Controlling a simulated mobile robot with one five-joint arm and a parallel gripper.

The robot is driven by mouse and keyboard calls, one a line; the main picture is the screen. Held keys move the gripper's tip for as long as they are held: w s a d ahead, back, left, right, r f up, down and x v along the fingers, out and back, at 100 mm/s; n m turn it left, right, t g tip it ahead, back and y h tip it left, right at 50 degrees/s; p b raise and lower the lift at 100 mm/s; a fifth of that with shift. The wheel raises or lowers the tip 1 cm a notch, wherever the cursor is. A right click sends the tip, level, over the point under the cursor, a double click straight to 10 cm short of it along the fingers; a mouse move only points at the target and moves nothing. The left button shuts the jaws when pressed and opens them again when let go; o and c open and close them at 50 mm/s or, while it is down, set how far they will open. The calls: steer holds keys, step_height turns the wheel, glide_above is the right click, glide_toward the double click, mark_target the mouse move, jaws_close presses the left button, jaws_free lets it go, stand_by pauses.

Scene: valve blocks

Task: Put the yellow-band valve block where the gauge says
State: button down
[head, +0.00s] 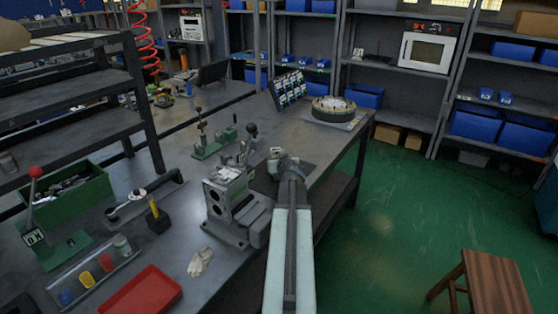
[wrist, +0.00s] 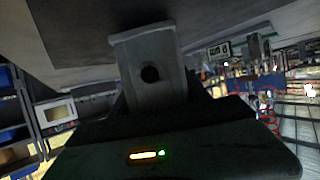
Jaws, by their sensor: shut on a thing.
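My gripper (head: 281,158) is at the end of my outstretched arm, over the bench near its right edge. In the wrist view it is shut on a grey valve block (wrist: 168,88) with a round dark hole in its near face. No yellow band shows on the face I see, so I cannot tell its band. The block is too small to make out clearly in the head view. I cannot pick out a gauge or its reading in either view.
A grey machine block with round bores (head: 228,195) stands on the bench left of my arm. A green lever tool (head: 212,147) and a round ring fixture (head: 333,110) are beyond. A red tray (head: 142,292) and green bin (head: 72,203) lie left. Green floor is right; a wooden stool (head: 485,280) stands there.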

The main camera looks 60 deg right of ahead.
steer(key=shift+f+b, duration=0.4)
steer(key=shift+b, duration=0.05)
stand_by(0.5)
steer(key=shift+c, duration=2.2)
jaws_free()
steer(key=shift+s+a, duration=0.1)
steer(key=p+v, duration=0.3)
steer(key=v, duration=0.4)
steer(key=shift+s+a+r, duration=0.2)
steer(key=shift+s, duration=0.05)
